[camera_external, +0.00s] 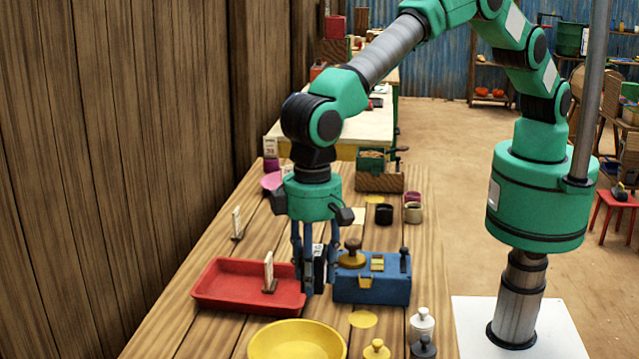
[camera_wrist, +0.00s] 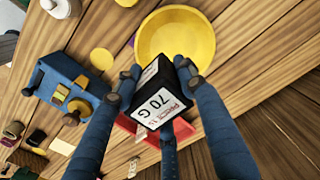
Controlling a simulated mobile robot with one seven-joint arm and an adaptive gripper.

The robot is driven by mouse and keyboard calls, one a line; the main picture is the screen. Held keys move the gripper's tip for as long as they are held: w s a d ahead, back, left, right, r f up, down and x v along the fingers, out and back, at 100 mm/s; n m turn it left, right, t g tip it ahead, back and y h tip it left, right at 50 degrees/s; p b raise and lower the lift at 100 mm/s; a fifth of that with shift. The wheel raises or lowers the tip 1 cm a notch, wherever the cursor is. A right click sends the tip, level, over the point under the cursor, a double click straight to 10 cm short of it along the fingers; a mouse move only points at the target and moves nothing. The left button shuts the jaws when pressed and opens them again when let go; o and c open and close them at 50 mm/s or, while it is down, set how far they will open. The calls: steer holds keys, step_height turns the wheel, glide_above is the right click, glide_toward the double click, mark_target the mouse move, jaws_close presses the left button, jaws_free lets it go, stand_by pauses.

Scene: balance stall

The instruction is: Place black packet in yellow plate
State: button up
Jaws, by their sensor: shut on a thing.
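The black packet (camera_wrist: 152,92) with a white label reading "70 G" is held between the fingers of my gripper (camera_wrist: 155,88). In the external view my gripper (camera_external: 315,280) points down, and the packet (camera_external: 318,255) shows only partly between the fingers. The gripper is above the table, between the red tray and the blue box. The yellow plate (camera_external: 297,342) is round and empty, at the near edge of the external view. It also shows in the wrist view (camera_wrist: 176,32), just beyond the packet, which covers part of its rim.
A red tray (camera_external: 225,297) with an upright tag is left of my gripper. A blue balance box (camera_external: 385,290) with a brass knob is close on the right. A yellow disc (camera_external: 363,319) lies flat, near white, yellow and grey weights (camera_external: 422,324). A wooden wall bounds the left.

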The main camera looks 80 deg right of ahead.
glide_above(314, 354)
step_height(314, 354, down, 4)
steer(key=shift+f, duration=0.1)
steer(key=shift+f, duration=3.05)
steer(key=shift+f+b, duration=0.4)
steer(key=shift+f, duration=1.5)
steer(key=shift+f, duration=0.35)
steer(key=o, duration=0.8)
steer(key=shift+o, duration=0.3)
